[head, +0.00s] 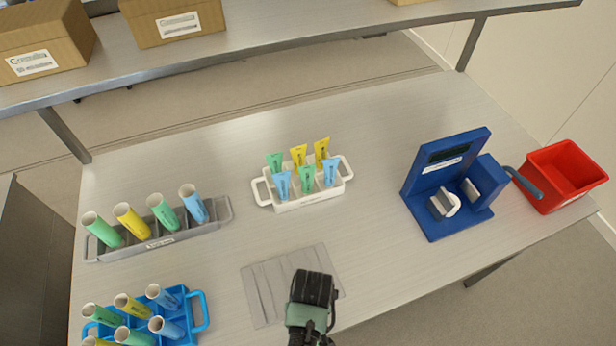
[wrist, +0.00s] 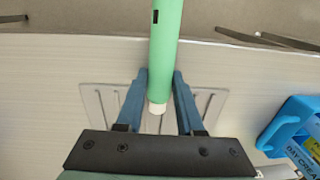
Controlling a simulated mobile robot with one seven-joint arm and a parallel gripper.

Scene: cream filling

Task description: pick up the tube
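My gripper (wrist: 162,78) is shut on a green tube (wrist: 165,40) in the wrist view, one finger on each side. The tube's white cap (wrist: 157,108) lies between the fingers, and its other end runs out of the top of the picture. In the head view my gripper (head: 312,290) is over the grey mat (head: 262,285); the held tube cannot be made out there. Several green, yellow and blue tubes stand in a white rack (head: 262,193), a grey rack (head: 222,212) and a blue rack (head: 202,310).
A blue device (head: 425,195) stands at the right, beside a red bin (head: 560,175) at the table's edge. A shelf (head: 240,45) with cardboard boxes (head: 175,20) crosses the back. The table (head: 370,285) is clear right of the mat.

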